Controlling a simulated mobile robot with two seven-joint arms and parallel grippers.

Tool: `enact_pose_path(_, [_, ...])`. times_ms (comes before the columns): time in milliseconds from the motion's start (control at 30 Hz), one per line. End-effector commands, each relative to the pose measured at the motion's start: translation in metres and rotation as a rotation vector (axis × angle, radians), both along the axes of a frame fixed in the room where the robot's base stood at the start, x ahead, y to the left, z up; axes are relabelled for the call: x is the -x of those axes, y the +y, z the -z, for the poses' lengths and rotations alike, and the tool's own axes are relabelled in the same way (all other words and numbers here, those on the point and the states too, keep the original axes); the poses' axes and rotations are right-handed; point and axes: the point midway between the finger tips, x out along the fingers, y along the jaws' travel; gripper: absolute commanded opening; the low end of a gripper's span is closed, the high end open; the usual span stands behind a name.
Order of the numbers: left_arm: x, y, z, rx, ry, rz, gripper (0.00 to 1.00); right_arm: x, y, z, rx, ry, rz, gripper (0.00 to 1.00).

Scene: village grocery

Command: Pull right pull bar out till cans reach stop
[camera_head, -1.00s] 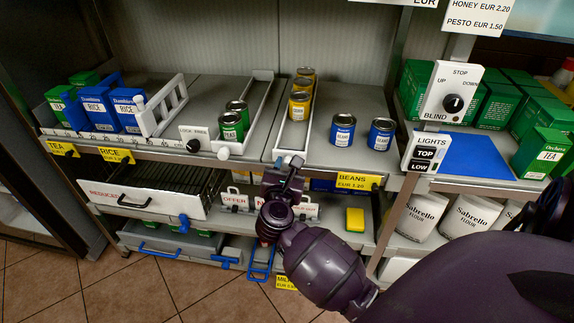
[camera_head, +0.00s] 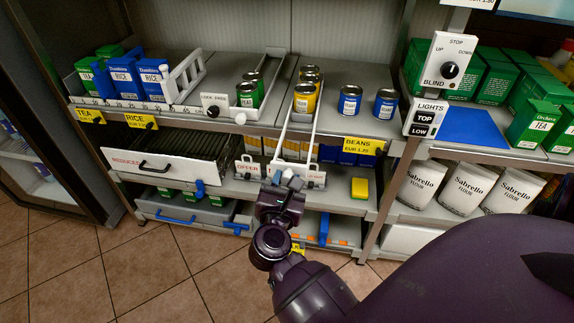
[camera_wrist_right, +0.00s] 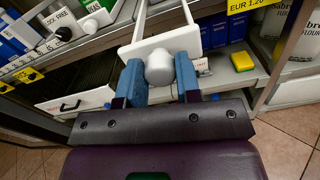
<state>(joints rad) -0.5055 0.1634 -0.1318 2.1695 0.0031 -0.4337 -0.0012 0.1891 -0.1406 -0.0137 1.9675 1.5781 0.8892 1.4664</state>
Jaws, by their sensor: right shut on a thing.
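The right pull bar (camera_head: 283,125) has two long white rails, which stick out over the shelf's front edge. Yellow cans (camera_head: 304,98) stand in a row between the rails, on the shelf behind its front edge. My right gripper (camera_head: 287,181) is in front of the shelf at the bar's front end. In the right wrist view, the bar's white front plate (camera_wrist_right: 192,38) carries a round white knob (camera_wrist_right: 159,68). The blue fingers of my right gripper (camera_wrist_right: 160,82) are shut on this knob, one on each side. My left gripper is not in view.
Left of the bar, green cans (camera_head: 247,94) stand in another lane with a white knob (camera_head: 241,118). Two blue-labelled cans (camera_head: 349,101) stand on the right. A lower shelf holds a yellow sponge-like block (camera_head: 359,188). Free floor (camera_head: 180,272) lies in front.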

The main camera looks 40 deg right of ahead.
Motion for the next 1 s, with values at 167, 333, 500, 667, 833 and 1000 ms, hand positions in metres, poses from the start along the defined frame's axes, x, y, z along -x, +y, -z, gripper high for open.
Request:
enact_pose_path(167, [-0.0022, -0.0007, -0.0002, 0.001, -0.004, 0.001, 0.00, 0.0054, 0.0058, 0.0004, 0.001, 0.001, 0.000, 0.00])
enact_pose_path(333, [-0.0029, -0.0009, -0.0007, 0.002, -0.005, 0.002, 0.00, 0.0071, 0.0081, -0.0001, 0.001, -0.001, 0.000, 0.00])
enact_pose_path(500, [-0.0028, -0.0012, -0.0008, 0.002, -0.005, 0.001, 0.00, 0.0073, 0.0085, -0.0003, 0.001, -0.001, 0.000, 0.00])
enact_pose_path(667, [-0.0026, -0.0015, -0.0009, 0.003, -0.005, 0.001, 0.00, 0.0072, 0.0083, -0.0003, 0.001, -0.001, 0.000, 0.00])
enact_pose_path(833, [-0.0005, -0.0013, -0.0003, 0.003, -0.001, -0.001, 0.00, 0.0071, 0.0083, -0.0004, 0.001, -0.001, 0.000, 0.53])
enact_pose_path(1000, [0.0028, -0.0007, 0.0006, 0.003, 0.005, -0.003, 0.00, 0.0070, 0.0083, -0.0003, 0.001, -0.001, 0.000, 0.57])
